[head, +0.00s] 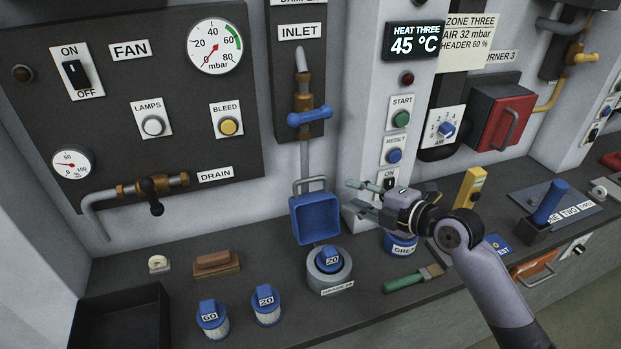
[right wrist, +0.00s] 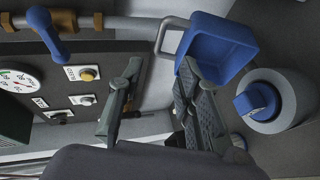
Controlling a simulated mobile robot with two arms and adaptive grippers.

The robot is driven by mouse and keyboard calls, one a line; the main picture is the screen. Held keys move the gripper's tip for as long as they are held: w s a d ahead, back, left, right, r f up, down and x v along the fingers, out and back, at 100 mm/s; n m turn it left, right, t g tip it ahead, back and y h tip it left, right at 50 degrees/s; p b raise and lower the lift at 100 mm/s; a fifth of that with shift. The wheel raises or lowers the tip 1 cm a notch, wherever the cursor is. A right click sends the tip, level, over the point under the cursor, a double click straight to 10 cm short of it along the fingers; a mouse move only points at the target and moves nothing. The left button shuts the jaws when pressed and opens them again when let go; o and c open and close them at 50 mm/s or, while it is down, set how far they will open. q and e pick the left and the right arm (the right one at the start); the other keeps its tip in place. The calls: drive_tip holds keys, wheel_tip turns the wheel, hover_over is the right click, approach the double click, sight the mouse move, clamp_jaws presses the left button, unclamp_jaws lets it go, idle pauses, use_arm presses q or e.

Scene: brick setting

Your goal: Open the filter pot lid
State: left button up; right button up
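The filter pot (head: 318,281) is a round grey pot on the counter. A blue cartridge marked 20 (head: 331,259) sits in its uncovered top. The blue, square, hollow lid (head: 316,216) stands raised behind the pot, its grey handle (head: 311,184) at the top. In the right wrist view, the lid (right wrist: 225,45) and the pot (right wrist: 297,95) are at the upper right. My right gripper (head: 353,195) is open and empty, just right of the lid in the head view. In the wrist view one finger (right wrist: 162,68) overlaps the lid's edge; I cannot tell contact. My left gripper is out of view.
Two blue-topped cartridges, marked 60 (head: 212,318) and 20 (head: 266,304), stand in front left. A black tray (head: 122,320) and a brown brush (head: 216,263) are further left. A green-handled brush (head: 412,279) lies right of the pot. A blue valve handle (head: 309,117) juts out above.

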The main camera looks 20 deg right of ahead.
sight(312, 181)
drive_tip(key=p+x, duration=0.4)
drive_tip(key=x, duration=1.1)
drive_tip(key=shift+w+a+f, duration=0.15)
drive_tip(key=shift+w+a, duration=0.05)
drive_tip(key=shift+a, duration=0.05)
drive_tip(key=shift+c, duration=0.2)
clamp_jaws()
